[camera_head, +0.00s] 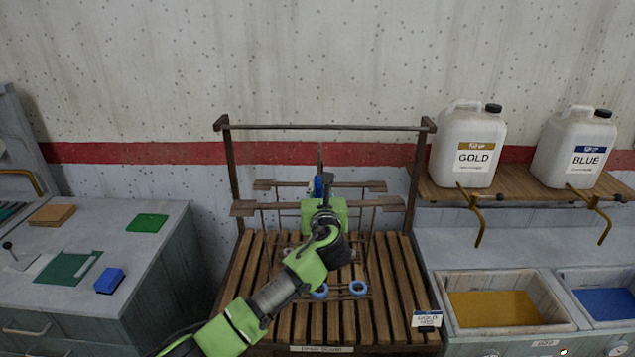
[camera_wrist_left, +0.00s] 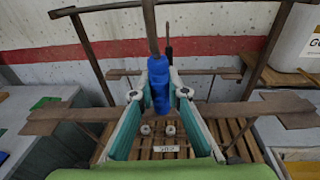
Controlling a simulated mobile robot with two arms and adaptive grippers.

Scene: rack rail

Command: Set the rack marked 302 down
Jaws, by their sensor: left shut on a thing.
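A dark metal rack (camera_head: 378,203) with flat end plates and thin hanging rods is in the middle of the head view, over the slatted board (camera_head: 391,290). My left gripper (camera_head: 323,199) is shut on its blue grip, which also shows between the fingers in the wrist view (camera_wrist_left: 159,86). Two blue rings (camera_head: 357,288) show low on the rack, in front of the slats. A small white tag (camera_wrist_left: 167,148) in the wrist view is too small to read surely. My arm hides the rack's middle. Whether its lower part touches the slats cannot be told. My right gripper is out of view.
A dark rail frame (camera_head: 325,127) with two posts stands behind the rack. White GOLD (camera_head: 467,146) and BLUE (camera_head: 575,150) jugs stand on a shelf at right, above gold (camera_head: 493,309) and blue (camera_head: 608,304) basins. A grey cabinet (camera_head: 140,239) stands left.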

